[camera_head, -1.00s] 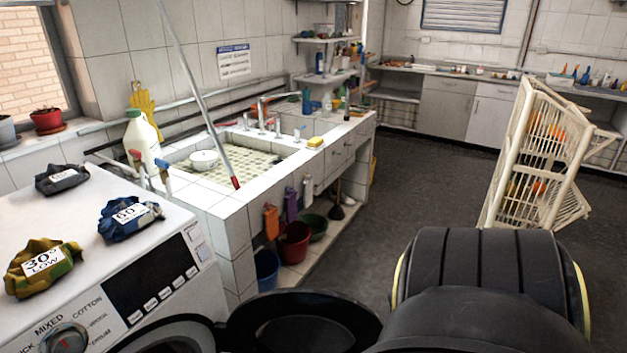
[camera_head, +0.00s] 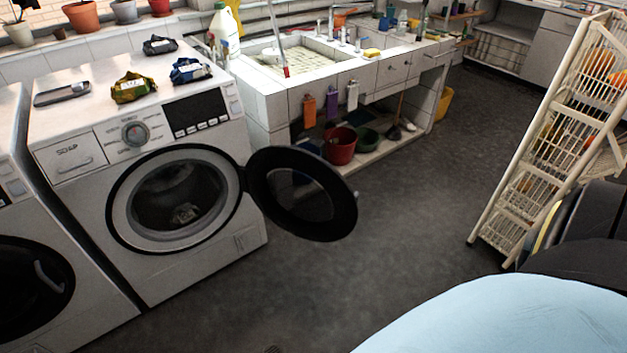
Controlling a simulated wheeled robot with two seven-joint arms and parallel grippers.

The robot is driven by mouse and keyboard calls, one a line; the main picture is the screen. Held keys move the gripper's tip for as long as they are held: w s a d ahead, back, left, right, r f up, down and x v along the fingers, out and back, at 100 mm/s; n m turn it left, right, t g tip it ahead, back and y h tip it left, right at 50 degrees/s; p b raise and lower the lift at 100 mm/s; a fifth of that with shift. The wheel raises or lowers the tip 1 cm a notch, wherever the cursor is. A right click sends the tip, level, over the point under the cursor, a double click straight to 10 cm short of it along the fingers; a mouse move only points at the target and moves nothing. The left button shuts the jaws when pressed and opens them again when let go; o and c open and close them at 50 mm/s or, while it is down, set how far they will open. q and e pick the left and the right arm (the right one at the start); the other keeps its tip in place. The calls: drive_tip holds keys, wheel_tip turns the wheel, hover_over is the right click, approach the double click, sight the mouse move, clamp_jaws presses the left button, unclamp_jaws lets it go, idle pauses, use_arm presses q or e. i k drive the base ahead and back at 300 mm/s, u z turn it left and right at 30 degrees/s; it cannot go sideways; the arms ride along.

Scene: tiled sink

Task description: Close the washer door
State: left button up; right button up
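The white washer (camera_head: 195,215) stands at the left with its round opening facing me. Its black-rimmed round door (camera_head: 346,205) is hinged on the right side of the opening and swung wide open. A small piece of pale cloth (camera_head: 184,213) lies inside the drum. A black part of my own arm shows at the right edge, but neither gripper's fingers are in the picture.
A second washer (camera_head: 35,318) stands close on the left, its door shut. The tiled sink (camera_head: 268,105) is to the right, with a red bucket (camera_head: 339,146) beneath it. A white basket rack (camera_head: 533,148) stands at the right. The dark floor in front is clear.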

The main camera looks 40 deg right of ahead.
sight(308, 199)
drive_tip(key=z, duration=2.55)
drive_tip(key=i, duration=2.8)
drive_tip(key=u, duration=0.9)
drive_tip(key=i, duration=0.75)
drive_tip(key=u, duration=3.05)
